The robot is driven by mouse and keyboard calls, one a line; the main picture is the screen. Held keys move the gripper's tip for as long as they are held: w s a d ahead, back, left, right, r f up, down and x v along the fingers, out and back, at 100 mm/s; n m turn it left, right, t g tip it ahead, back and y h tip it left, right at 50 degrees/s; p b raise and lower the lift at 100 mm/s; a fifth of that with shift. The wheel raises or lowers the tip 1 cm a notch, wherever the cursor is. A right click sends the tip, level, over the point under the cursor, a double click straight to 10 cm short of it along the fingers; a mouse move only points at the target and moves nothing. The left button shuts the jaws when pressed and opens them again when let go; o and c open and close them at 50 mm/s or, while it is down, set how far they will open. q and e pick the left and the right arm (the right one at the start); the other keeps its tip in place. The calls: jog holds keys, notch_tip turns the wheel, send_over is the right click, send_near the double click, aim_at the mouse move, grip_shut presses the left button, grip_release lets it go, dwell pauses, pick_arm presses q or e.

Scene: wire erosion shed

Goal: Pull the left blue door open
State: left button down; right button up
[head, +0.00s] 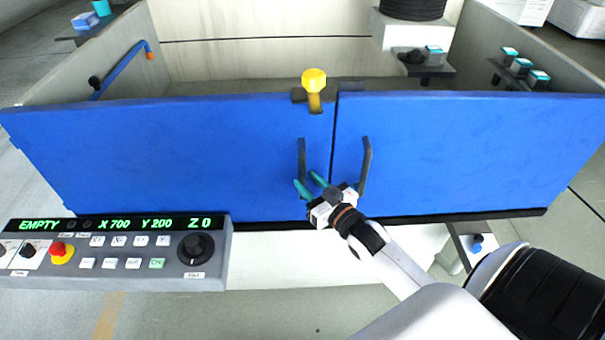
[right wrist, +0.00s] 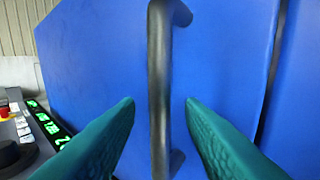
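The left blue door (head: 180,155) looks shut, with a narrow gap between it and the right blue door (head: 470,150). Its dark vertical bar handle (head: 302,160) is near that gap, and the handle also shows in the right wrist view (right wrist: 159,85). My right gripper (head: 310,182) is open at the lower part of this handle. In the right wrist view its two green fingers stand on either side of the bar, apart from it. A yellow knob (head: 314,88) sits at the top edge of the left door by the gap. My left gripper is not in view.
A control panel (head: 110,255) with buttons and a dial stands at the lower left, in front of the left door. The right door has its own dark handle (head: 366,165), close to my right gripper. A blue pipe (head: 122,68) is inside the tank.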

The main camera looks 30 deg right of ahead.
aim_at(304, 179)
jog(key=shift+w, duration=1.55)
grip_shut()
